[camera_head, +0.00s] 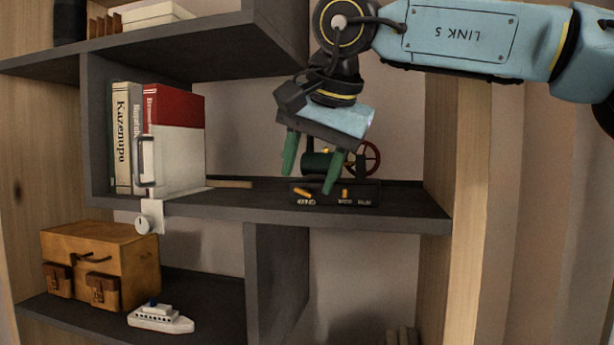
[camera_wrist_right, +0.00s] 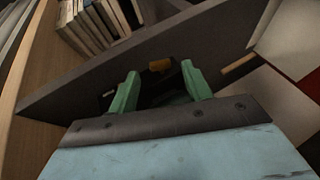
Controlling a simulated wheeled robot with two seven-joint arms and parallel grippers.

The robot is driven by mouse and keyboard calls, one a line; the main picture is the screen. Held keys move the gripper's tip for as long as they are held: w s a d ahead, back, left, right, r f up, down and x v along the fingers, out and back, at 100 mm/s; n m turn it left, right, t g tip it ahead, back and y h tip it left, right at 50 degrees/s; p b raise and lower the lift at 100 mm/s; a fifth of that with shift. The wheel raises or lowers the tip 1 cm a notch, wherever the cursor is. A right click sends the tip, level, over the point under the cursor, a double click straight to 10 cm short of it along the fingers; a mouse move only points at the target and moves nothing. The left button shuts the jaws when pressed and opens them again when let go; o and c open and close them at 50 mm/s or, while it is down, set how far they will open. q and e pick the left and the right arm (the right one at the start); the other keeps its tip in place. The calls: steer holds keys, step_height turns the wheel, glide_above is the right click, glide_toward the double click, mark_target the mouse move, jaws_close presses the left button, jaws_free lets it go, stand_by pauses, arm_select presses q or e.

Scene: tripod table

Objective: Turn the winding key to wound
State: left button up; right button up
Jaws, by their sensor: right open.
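An orange-yellow key-like piece (camera_head: 302,192) is at the left of the base front, and a smaller yellow piece (camera_head: 345,193) is further right. My right gripper (camera_head: 308,181) is open, its green fingers pointing down in front of the engine and partly hiding it. In the right wrist view a yellow piece (camera_wrist_right: 160,65) shows between the fingertips; contact cannot be told. My left gripper is not in view.
Binders (camera_head: 175,145) stand left on the middle shelf (camera_head: 240,205). A white tag with a round dial (camera_head: 148,218) hangs at its front edge. Below are a wooden case (camera_head: 115,258) and a toy ship (camera_head: 160,318). An upper shelf (camera_head: 200,35) lies above left of my gripper.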

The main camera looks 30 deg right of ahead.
steer(key=shift+x, duration=1.05)
steer(key=shift+s, duration=0.1)
steer(key=c, duration=1)
steer(key=shift+s+d+f+t+y+b, duration=0.15)
steer(key=shift+t+y+b, duration=0.3)
steer(key=shift+b, duration=0.45)
steer(key=o, duration=1)
